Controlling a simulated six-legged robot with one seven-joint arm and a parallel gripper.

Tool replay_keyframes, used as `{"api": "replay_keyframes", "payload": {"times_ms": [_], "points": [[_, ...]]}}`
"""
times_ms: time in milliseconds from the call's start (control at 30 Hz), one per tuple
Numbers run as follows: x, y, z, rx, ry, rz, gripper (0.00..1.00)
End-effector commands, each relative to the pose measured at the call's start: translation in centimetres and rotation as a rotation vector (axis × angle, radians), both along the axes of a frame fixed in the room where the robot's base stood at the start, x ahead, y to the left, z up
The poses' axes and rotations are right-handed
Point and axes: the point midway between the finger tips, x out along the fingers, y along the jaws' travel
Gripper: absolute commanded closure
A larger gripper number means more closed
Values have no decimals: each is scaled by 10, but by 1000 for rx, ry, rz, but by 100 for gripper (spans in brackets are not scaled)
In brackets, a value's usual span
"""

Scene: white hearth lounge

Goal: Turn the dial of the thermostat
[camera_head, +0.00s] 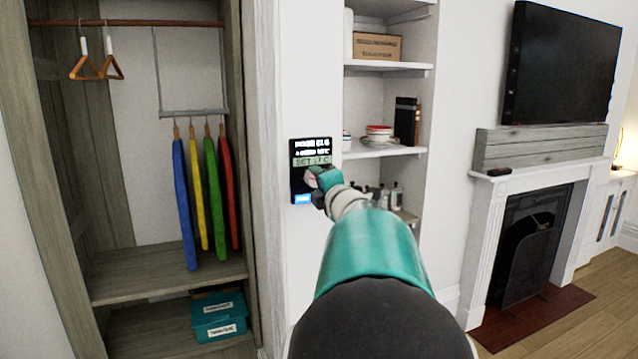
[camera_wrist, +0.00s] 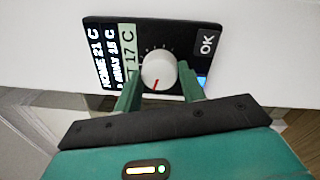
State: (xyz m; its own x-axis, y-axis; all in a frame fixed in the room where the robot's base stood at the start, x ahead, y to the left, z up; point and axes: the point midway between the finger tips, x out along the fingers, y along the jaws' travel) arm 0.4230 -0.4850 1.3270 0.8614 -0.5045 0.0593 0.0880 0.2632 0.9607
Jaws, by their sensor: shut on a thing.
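The thermostat (camera_head: 298,180) is a black panel on the white wall in the head view. It fills the upper middle of the wrist view (camera_wrist: 185,35), turned sideways. Its screen lists HOME 21 C, an AWAY line and a green-lit SET line (camera_wrist: 129,42) reading 17 C. The round white dial (camera_wrist: 158,68) has a red mark pointing toward my gripper's side of the picture. My gripper (camera_wrist: 159,76) is shut on the dial, one green finger on each side. In the head view my gripper (camera_head: 322,184) covers most of the dial.
An OK button (camera_wrist: 207,40) and a blue-lit patch (camera_head: 302,199) are on the panel near the dial. An open closet (camera_head: 165,265) is left of the thermostat. Shelves (camera_head: 385,66) are recessed to the right, and a fireplace (camera_head: 525,245) stands farther right.

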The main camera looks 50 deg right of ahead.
Motion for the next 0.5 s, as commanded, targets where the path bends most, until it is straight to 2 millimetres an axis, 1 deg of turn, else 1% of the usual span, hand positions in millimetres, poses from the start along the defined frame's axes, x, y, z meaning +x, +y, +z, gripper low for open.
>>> {"api": "replay_keyframes", "payload": {"times_ms": [33,67,100,167,500], "points": [[0,0,-1,1,1,1,83],[0,0,-1,1,1,1,58],[0,0,-1,1,1,1,50],[0,0,-1,1,1,1,39],[-2,1,0,1,-1,0,38]]}}
